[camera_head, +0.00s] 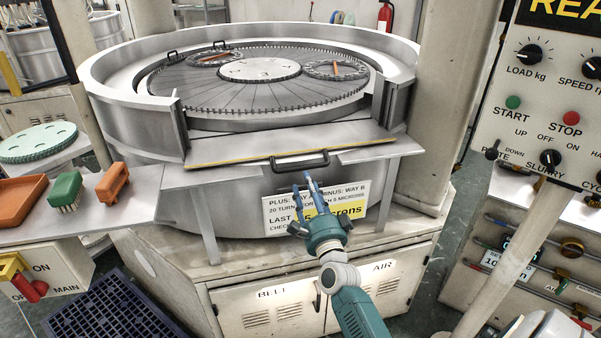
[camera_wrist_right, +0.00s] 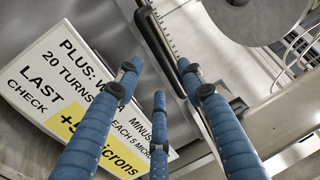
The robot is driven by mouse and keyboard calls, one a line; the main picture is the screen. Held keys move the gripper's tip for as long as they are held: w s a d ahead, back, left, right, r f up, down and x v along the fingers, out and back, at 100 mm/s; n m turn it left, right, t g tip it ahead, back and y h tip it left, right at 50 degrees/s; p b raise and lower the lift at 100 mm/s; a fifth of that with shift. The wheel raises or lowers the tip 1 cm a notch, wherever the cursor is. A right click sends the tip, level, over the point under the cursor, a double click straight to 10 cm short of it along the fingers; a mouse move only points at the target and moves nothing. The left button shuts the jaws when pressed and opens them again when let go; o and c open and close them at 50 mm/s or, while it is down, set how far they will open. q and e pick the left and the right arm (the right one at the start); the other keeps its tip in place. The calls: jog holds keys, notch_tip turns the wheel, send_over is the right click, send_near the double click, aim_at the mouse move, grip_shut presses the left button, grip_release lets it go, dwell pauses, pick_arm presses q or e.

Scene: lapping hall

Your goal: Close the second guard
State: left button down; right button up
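The round lapping machine (camera_head: 130,120) has a high metal wall with a gap at the front. In that gap a flat metal guard (camera_head: 300,143) lies folded out, nearly level, with a yellow strip along its front edge. Its black handle (camera_head: 300,161) is at the middle of that edge, and a dark bar that looks like it shows in the right wrist view (camera_wrist_right: 162,45). My right gripper (camera_head: 305,192) is just below and in front of the handle, its fingers spread; they also show in the wrist view (camera_wrist_right: 162,84). Contact with the handle cannot be told. My left gripper is not in view.
A sign (camera_head: 318,208) hangs below the guard. A side shelf (camera_head: 140,205) at left holds green and orange brushes (camera_head: 113,182) and an orange tray (camera_head: 22,200). A control panel (camera_head: 545,110) stands close on the right. A blue crate (camera_head: 112,308) lies on the floor.

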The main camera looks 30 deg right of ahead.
jog(key=x, duration=0.5)
jog(key=shift+w+p, duration=0.15)
jog(key=shift+p, duration=0.15)
grip_shut()
